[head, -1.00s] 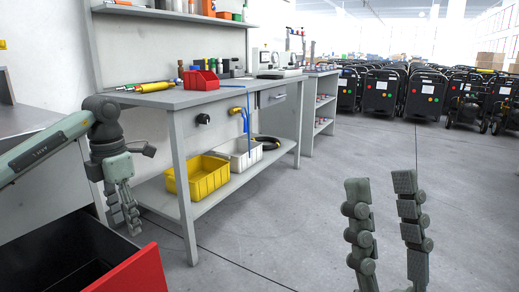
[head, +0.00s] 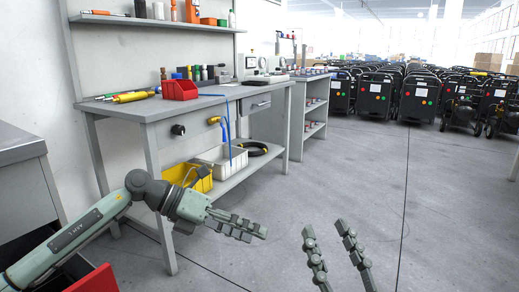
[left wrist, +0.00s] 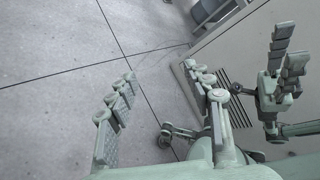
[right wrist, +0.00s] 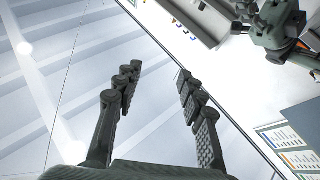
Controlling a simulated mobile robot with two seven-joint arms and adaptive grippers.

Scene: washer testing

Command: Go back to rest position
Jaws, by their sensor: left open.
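My left gripper (head: 250,227) points right in the head view, level in front of the workbench's lower part, above the floor. Its fingers overlap there, but the left wrist view shows them apart with nothing between them (left wrist: 160,72). My right gripper (head: 325,229) points up at the lower middle of the head view, over bare floor. Its two fingers are spread and empty, as the right wrist view also shows (right wrist: 160,72). The two grippers are close together but apart in the head view.
The workbench (head: 205,105) holds a red bin (head: 180,90); a yellow bin (head: 172,172) and a white bin (head: 220,162) sit on its lower shelf. An open red-fronted drawer (head: 95,281) is at lower left. Black carts (head: 376,95) stand behind. Floor at right is clear.

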